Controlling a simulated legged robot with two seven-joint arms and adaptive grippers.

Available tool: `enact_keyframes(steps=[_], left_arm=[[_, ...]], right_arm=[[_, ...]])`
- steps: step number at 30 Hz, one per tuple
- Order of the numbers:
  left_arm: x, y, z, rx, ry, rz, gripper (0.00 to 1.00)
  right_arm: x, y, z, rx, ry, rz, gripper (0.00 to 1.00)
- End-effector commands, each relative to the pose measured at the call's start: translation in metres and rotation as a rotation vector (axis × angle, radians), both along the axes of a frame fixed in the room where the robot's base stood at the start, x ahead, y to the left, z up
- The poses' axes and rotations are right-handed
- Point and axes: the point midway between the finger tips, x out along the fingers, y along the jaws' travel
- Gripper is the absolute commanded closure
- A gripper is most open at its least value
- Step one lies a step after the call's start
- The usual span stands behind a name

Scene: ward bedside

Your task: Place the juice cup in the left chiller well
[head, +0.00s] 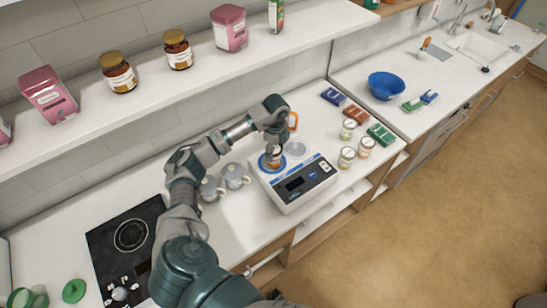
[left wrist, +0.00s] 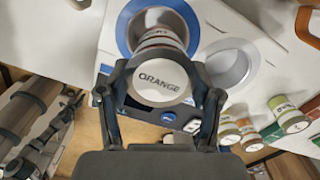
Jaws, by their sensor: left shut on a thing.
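The juice cup (left wrist: 160,82) has a white lid marked ORANGE in the left wrist view. In the head view the cup (head: 272,161) is upright at the blue-rimmed left well of the white chiller (head: 296,200). My left gripper (head: 274,142) is shut around the cup from above; its fingers (left wrist: 160,100) lie on both sides of the lid. The left well's blue rim (left wrist: 123,30) surrounds the cup's lower end; how deep the cup sits is hidden. The right well (left wrist: 230,65) is grey-rimmed and empty. My right gripper is not in view.
Two grey mugs (head: 235,176) stand left of the chiller. An orange-handled item (head: 292,121) is just behind it. Several small jars (head: 347,157) and coloured packs (head: 381,134) stand to its right. A shelf (head: 190,82) with jars and tins runs above the counter.

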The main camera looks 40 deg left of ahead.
Motion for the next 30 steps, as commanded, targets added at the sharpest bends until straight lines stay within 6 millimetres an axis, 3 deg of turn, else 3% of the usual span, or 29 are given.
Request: enact_keyframes(steps=[8,14,15,17,30], left_arm=[[-0.001,0.003,-0.035,-0.001,0.001,0.002,0.78],[0.0,0.002,-0.038,0.0,-0.001,0.002,0.78],[0.0,0.002,-0.038,0.0,0.0,0.001,0.28],[0.0,0.001,-0.038,0.001,-0.001,0.001,0.13],[0.0,0.002,-0.03,-0.001,-0.003,0.001,0.11]], right_arm=[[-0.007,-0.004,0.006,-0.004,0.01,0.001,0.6],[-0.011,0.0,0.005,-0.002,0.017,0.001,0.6],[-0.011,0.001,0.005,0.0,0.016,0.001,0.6],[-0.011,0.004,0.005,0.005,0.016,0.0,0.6],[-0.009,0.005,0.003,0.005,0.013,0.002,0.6]])
